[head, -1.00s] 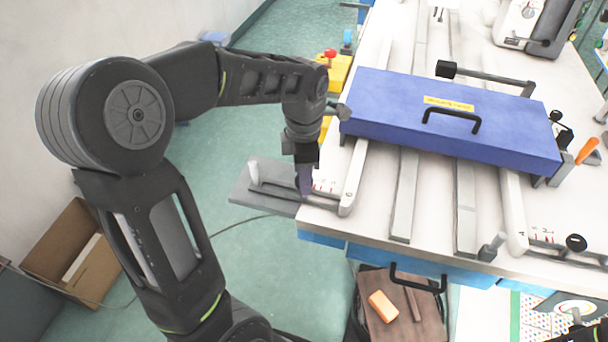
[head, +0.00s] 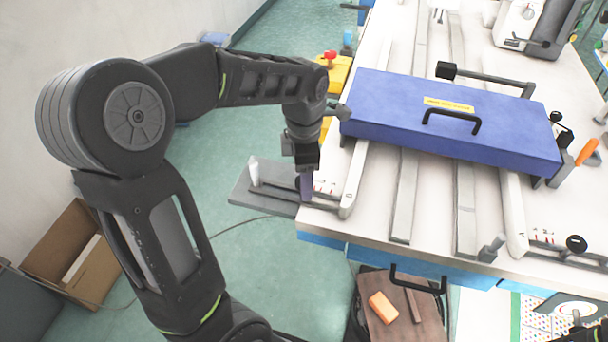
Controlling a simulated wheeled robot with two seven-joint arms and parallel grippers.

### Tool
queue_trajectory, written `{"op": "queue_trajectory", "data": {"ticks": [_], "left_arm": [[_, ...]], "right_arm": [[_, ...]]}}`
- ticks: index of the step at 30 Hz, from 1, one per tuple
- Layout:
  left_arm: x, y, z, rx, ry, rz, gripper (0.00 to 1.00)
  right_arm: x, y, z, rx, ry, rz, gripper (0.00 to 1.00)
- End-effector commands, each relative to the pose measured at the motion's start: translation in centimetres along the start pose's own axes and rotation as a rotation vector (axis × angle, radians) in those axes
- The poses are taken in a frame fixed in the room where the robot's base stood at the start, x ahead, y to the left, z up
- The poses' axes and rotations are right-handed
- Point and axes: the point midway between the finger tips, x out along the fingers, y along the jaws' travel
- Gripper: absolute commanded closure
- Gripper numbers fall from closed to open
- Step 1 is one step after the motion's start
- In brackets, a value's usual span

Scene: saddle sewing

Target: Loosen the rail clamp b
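Rail clamp b sits at the left front corner of the table, at the near end of the left rail (head: 353,180), which carries a letter and red scale marks. A dark round knob (head: 298,183) there is partly hidden behind my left gripper. My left gripper (head: 306,188) points down at this knob, with its fingers right at it. I cannot tell whether the fingers are closed around it or only beside it. A similar clamp with a black knob (head: 576,242) is on the right rail.
A blue box-like cover (head: 450,120) with a black handle spans the rails just right of my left gripper. A grey plate (head: 262,187) juts out left of the table (head: 375,215).

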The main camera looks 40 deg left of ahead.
Motion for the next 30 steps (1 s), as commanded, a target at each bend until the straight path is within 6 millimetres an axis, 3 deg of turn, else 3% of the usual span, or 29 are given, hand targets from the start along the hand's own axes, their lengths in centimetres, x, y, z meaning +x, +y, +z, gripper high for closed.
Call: {"op": "queue_trajectory", "data": {"ticks": [5,18,30], "left_arm": [[-1.0,0.1,0.1,0.0,-0.002,0.002,0.4],[-7.3,0.1,0.0,0.001,-0.001,0.002,0.4],[-7.8,0.0,0.0,0.0,0.0,0.0,0.4]], "right_arm": [[0.1,0.0,0.0,0.0,0.0,0.0,0.64],[0.3,0.1,0.0,0.0,0.0,0.0,0.64],[0.3,0.1,0.0,0.0,0.0,0.0,0.64]]}}
